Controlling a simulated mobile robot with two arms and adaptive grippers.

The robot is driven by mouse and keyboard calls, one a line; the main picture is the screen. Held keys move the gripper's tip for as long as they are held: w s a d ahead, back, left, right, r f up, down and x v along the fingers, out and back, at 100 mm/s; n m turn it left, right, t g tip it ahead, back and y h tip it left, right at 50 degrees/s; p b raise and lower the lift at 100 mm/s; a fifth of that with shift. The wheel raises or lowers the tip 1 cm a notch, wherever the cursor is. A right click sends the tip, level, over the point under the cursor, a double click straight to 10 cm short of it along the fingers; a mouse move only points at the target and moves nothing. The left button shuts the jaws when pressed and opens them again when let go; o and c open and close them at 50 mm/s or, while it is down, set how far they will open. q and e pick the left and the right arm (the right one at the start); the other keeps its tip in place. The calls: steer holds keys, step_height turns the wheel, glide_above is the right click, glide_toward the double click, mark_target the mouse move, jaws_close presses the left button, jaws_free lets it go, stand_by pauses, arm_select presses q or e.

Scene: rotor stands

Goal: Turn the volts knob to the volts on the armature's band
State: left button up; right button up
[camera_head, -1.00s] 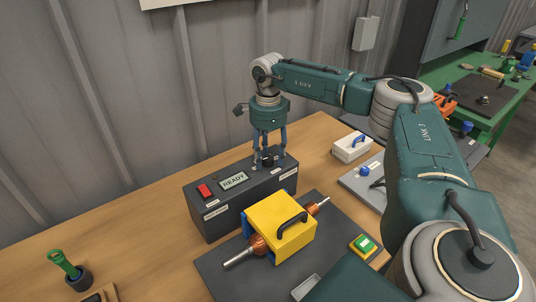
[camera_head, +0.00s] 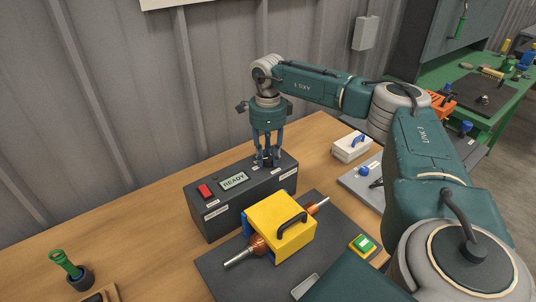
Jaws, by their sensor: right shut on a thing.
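A dark grey tester box (camera_head: 240,205) stands on the wooden bench, with a red switch (camera_head: 204,191) and a display (camera_head: 233,181) reading READY on its top. My right gripper (camera_head: 266,160) points down over the right part of the box top, its fingers shut around a small dark knob, mostly hidden between them. The armature (camera_head: 242,257) lies on the dark mat, under a yellow cover (camera_head: 279,229) with a black handle. Copper and shaft ends stick out on both sides. Writing on its band cannot be read. My left gripper is not in view.
A white box with a blue top item (camera_head: 351,147) stands at the right rear. A green-handled tool (camera_head: 66,265) stands in a dark holder at the left. The bench's left middle is clear.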

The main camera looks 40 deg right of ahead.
steer(key=m+p, duration=0.1)
steer(key=m, duration=0.2)
steer(key=shift+r+m, duration=0.1)
steer(key=shift+m, duration=0.3)
steer(key=m, duration=0.3)
steer(key=shift+m+p, duration=0.3)
steer(key=shift+p, duration=0.05)
steer(key=m, duration=0.3)
steer(key=shift+m+p, duration=0.3)
steer(key=shift+p, duration=0.05)
steer(key=m+p, duration=0.1)
steer(key=m, duration=0.3)
steer(key=shift+w+r+m, duration=0.1)
steer(key=shift+m, duration=0.2)
steer(key=m, duration=0.3)
steer(key=shift+m+p, duration=0.3)
steer(key=shift+p, duration=0.05)
steer(key=m, duration=0.3)
steer(key=shift+m+p, duration=0.3)
steer(key=shift+p, duration=0.05)
steer(key=m+p, duration=0.1)
steer(key=m, duration=0.5)
steer(key=shift+d, duration=0.1)
steer(key=shift+m, duration=0.4)
